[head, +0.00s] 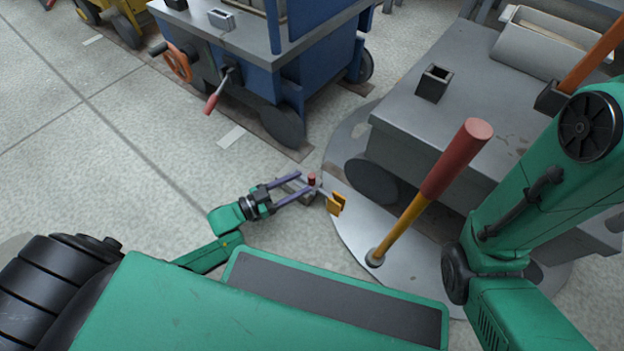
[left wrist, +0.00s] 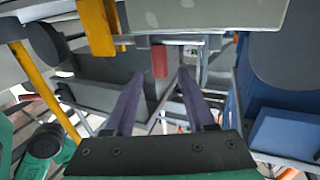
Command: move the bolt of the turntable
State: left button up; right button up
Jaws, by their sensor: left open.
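The turntable (head: 350,225) is a round pale grey plate in the floor, under a grey cart. At its left edge is the bolt with a red knob (head: 311,179), beside a yellow bracket (head: 337,204). My left gripper (head: 305,184) is open, its two purple-grey fingers pointing at the red knob. In the left wrist view the red knob (left wrist: 159,61) shows between and just beyond the fingertips (left wrist: 160,78), with no clear contact. The yellow bracket (left wrist: 97,26) is at the upper left there. The bolt's bar is partly hidden by the fingers. My right gripper is out of view.
A lever with a red grip and yellow shaft (head: 410,218) rises from the turntable. The grey cart (head: 440,135) stands on it. A blue cart (head: 270,85) with a red-handled lever (head: 212,98) stands at the back. The floor left of my gripper is clear.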

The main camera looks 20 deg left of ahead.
aim_at(311, 178)
pick_arm(q)
jog(key=b+x, duration=0.1)
jog(key=x, duration=0.3)
jog(key=shift+w+d, duration=0.25)
grip_shut()
jog(key=shift+f, duration=0.1)
dwell(1.0)
